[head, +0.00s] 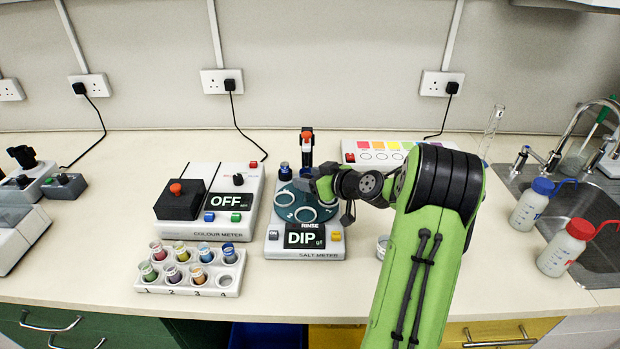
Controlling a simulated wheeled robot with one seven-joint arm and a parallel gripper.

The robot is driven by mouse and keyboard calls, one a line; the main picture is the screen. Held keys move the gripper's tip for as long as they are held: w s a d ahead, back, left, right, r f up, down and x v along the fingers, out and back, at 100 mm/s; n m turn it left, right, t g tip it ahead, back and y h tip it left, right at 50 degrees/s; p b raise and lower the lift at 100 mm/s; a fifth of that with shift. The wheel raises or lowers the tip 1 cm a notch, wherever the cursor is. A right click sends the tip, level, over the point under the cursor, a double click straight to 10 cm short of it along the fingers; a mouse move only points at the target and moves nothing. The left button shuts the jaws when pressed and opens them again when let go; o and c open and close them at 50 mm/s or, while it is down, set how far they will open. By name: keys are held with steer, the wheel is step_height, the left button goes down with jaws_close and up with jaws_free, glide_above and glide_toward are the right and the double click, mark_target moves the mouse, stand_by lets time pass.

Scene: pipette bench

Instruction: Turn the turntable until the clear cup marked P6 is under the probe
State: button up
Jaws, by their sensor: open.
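The turntable (287,213) is a dark teal disc with ring-shaped places on top of the white salt meter (279,247), whose display reads DIP. The probe (307,146), dark with an orange-red top, stands upright at the back of the disc. A small blue-topped vessel (285,172) is at the disc's back left. I cannot make out a P6 mark or tell which cup is the clear one. My gripper (313,186) is over the back right of the turntable, close to the probe's lower end. It is open; whether it touches anything is unclear. My wrist hides the disc's right side.
The colour meter (196,232), reading OFF, stands left of the salt meter. A white rack (147,284) with several coloured vials is at front left. A white panel with coloured squares (352,150) lies behind my arm. Wash bottles (530,204) and a sink are at right.

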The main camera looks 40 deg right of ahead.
steer(key=shift+w, duration=0.1)
jaws_close()
stand_by(0.3)
steer(key=shift+d+n+y, duration=0.1)
steer(key=shift+n+y, duration=0.4)
steer(key=shift+y, duration=0.1)
steer(key=shift+n+y, duration=0.5)
steer(key=shift+y, duration=0.1)
steer(key=shift+d+n+g+y+p, duration=0.15)
steer(key=shift+n+g+y+p, duration=0.45)
steer(key=shift+n+y, duration=0.3)
steer(key=n+g+y+p, duration=0.1)
steer(key=p, duration=0.1)
steer(key=n+g+y+p, duration=0.1)
steer(key=p, duration=0.1)
steer(key=n+y+p, duration=0.2)
steer(key=p, duration=0.1)
steer(key=shift+w+d+r+g, duration=0.1)
steer(key=shift+w+d+g, duration=0.15)
steer(key=shift+g, duration=0.15)
steer(key=shift+w+n+g+y+p, duration=0.1)
steer(key=shift+n+g+y+p, duration=0.45)
steer(key=shift+n+g, duration=0.3)
steer(key=shift+n+g+y, duration=0.35)
steer(key=shift+n+g, duration=0.1)
steer(key=shift+g, duration=0.1)
